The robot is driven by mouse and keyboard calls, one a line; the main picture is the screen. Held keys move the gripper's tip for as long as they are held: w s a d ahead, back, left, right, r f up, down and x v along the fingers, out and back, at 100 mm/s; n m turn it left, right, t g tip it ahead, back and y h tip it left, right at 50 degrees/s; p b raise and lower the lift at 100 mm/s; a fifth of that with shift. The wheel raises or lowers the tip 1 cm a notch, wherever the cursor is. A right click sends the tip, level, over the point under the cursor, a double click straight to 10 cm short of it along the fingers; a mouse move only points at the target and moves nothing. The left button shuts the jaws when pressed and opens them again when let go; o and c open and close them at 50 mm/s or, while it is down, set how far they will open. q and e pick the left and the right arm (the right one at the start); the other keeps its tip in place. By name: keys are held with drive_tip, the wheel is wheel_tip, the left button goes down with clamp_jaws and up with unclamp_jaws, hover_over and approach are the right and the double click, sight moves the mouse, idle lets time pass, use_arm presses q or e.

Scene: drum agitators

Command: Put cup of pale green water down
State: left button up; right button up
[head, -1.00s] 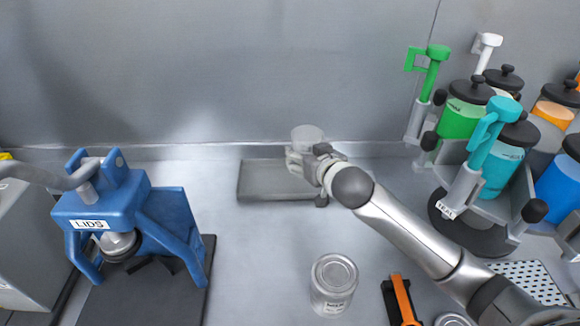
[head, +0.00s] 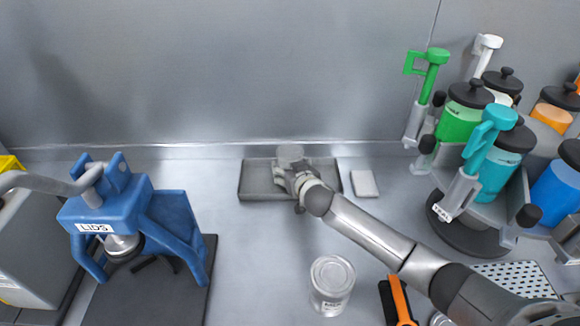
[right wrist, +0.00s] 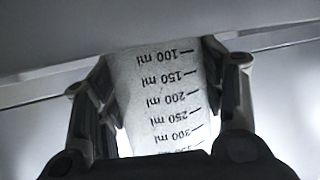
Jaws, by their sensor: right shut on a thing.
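The cup (head: 290,153) is a translucent, pale grey measuring cup over the dark grey tray (head: 257,190) at the back of the bench. My right gripper (head: 284,177) is shut on it. In the right wrist view the cup (right wrist: 165,95) sits between both fingers (right wrist: 163,115), its millilitre marks showing upside down. I cannot make out a green tint in it, nor whether its base touches the tray. My left gripper is not in view.
A blue lid press (head: 130,215) marked LIDS stands at the left. A carousel of paint canisters with green (head: 462,120) and teal (head: 497,170) pumps stands at the right. A pale flat block (head: 364,183) lies right of the tray.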

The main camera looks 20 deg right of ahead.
drive_tip(key=shift+f, duration=0.15)
drive_tip(key=o, duration=1.2)
drive_tip(key=shift+c, duration=0.2)
drive_tip(key=shift+s+r, duration=0.1)
drive_tip(key=shift+r, duration=0.1)
drive_tip(key=b+v, duration=0.1)
drive_tip(key=v, duration=1)
drive_tip(key=shift+s+r, duration=0.15)
drive_tip(key=shift+s, duration=0.25)
